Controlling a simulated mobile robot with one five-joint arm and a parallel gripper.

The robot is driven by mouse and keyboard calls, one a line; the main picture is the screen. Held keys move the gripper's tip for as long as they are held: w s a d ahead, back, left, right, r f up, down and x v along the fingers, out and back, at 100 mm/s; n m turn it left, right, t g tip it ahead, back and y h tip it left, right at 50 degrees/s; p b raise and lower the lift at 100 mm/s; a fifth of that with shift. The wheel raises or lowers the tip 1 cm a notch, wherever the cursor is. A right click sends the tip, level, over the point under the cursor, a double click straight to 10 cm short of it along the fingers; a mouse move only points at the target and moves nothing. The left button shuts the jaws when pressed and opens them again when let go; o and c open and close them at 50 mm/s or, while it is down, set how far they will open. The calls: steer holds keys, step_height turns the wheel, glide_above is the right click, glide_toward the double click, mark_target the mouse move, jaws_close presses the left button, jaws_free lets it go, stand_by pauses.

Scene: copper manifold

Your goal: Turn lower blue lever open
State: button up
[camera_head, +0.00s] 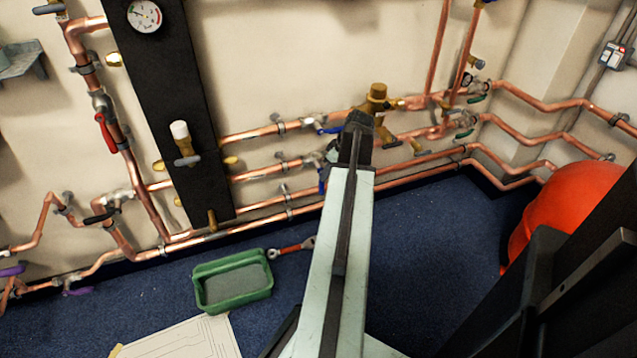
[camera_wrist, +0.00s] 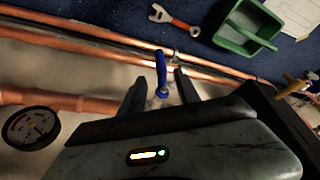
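In the wrist view, a blue lever (camera_wrist: 161,68) stands on a valve on a copper pipe. My gripper (camera_wrist: 160,75) has its two dark fingers apart, one on each side of the lever in the picture. A gap shows between the lever and each finger; I cannot tell how deep between them it sits. In the head view, the upper blue lever (camera_head: 327,130) is at the left of my arm's end. A lower blue piece (camera_head: 322,182) shows beside my arm, which partly hides it. My gripper's fingers are mostly hidden there behind the arm.
Copper pipes (camera_head: 255,200) run along the wall close to the gripper. A green tray (camera_head: 232,282) and a red-handled wrench (camera_head: 291,248) lie on the blue floor. A black panel (camera_head: 168,85) stands left, and an orange-red object (camera_head: 575,205) is at right. A gauge (camera_wrist: 30,128) shows in the wrist view.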

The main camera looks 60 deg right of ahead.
steer(key=b+x, duration=0.5)
steer(key=x, duration=0.2)
steer(key=shift+w+b, duration=0.1)
steer(key=shift+b, duration=0.2)
steer(key=shift+a, duration=0.1)
steer(key=shift+r, duration=0.1)
jaws_close()
stand_by(0.7)
